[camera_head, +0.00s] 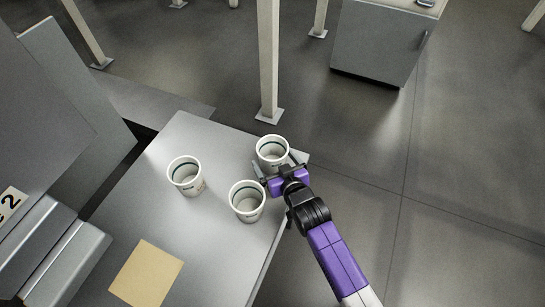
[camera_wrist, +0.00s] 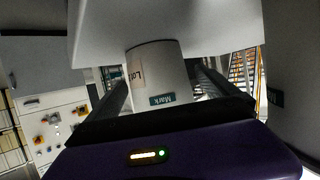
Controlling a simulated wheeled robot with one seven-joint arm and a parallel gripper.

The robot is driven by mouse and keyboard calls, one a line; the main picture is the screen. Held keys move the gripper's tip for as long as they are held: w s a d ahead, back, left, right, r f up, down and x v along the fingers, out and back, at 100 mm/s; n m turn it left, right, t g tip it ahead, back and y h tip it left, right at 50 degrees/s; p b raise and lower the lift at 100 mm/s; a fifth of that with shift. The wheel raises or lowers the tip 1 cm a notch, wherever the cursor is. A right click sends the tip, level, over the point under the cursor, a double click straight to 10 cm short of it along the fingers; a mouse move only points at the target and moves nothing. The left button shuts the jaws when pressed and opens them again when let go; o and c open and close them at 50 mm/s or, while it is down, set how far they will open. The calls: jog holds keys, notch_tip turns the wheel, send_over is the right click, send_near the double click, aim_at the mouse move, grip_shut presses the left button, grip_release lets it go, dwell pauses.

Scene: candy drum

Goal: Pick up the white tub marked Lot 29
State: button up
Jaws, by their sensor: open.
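Three white tubs with a dark green inner band stand upright on a grey table (camera_head: 215,250) in the head view. One tub (camera_head: 272,158) is at the table's far right corner, another tub (camera_head: 247,208) is nearer, and a third tub (camera_head: 186,180) is at left. My gripper (camera_head: 279,167) is open at the far right tub, with its fingers on either side of it. In the wrist view a white tub (camera_wrist: 155,72) shows between the fingers, with a "Lot" label whose number I cannot read and a green "Mark" label. I cannot tell which tub is Lot 29.
A tan square (camera_head: 146,274) lies on the table near its front. Grey machine housing (camera_head: 50,110) stands along the left. A pale post (camera_head: 268,60) rises just beyond the table's far edge. A grey cabinet (camera_head: 378,42) stands farther back on the floor.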

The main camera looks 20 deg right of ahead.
aim_at(272, 150)
jog(key=shift+x, duration=1.25)
jog(key=c, duration=1.4)
